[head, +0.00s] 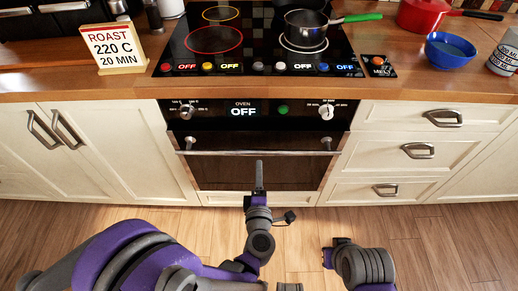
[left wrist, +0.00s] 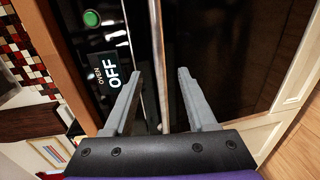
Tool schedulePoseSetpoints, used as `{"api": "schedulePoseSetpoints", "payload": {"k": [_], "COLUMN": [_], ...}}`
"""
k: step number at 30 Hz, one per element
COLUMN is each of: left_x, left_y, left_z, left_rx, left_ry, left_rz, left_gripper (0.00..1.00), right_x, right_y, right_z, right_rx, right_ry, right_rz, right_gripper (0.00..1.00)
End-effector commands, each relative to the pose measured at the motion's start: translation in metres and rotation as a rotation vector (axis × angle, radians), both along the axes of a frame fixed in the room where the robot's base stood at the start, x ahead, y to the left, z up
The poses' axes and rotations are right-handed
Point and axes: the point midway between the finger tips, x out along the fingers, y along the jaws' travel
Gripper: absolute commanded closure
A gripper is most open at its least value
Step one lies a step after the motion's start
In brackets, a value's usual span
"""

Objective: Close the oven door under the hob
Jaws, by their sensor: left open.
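The oven (head: 259,112) is under the hob (head: 262,40), and its display reads OFF. Its dark glass door (head: 225,172) has a long horizontal metal handle (head: 220,152) near the top. The door looks upright or nearly so; I cannot tell whether a small gap is left. My left gripper (head: 259,165) is in front of the door, just below the middle of the handle. In the left wrist view the gripper (left wrist: 160,75) is open and empty, with the handle bar (left wrist: 157,50) running between the lines of its fingers. Contact cannot be told. My right gripper is not visible.
Cream cupboards (head: 110,150) stand left of the oven, drawers (head: 420,150) right. The wooden worktop (head: 440,88) carries a roast sign (head: 113,48), a pan (head: 305,25) on the hob, a blue bowl (head: 450,50) and a red pot (head: 430,14). The wooden floor (head: 430,235) is clear.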

Motion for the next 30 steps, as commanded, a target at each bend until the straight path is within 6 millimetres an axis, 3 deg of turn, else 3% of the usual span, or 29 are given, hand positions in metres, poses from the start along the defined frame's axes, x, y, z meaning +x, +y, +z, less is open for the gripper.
{"api": "schedulePoseSetpoints", "payload": {"k": [9,15,26,27,30], "left_x": [0.061,0.085,0.091,0.091,0.091], "left_y": [0.001,0.001,0.001,0.001,0.001], "left_z": [-0.008,-0.011,-0.011,-0.011,-0.011], "left_rx": [0.003,0.003,0.003,0.003,0.003], "left_ry": [-0.001,-0.001,-0.001,-0.001,-0.001], "left_rz": [0.003,0.001,0.0,0.0,0.0], "left_gripper": [0.43,0.43,0.43,0.45,0.63], "right_x": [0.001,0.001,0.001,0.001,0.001], "right_y": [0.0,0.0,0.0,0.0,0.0], "right_z": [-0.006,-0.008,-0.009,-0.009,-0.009], "right_rx": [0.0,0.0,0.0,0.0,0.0], "right_ry": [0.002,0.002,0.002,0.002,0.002], "right_rz": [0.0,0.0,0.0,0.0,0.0], "right_gripper": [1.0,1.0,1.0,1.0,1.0]}}
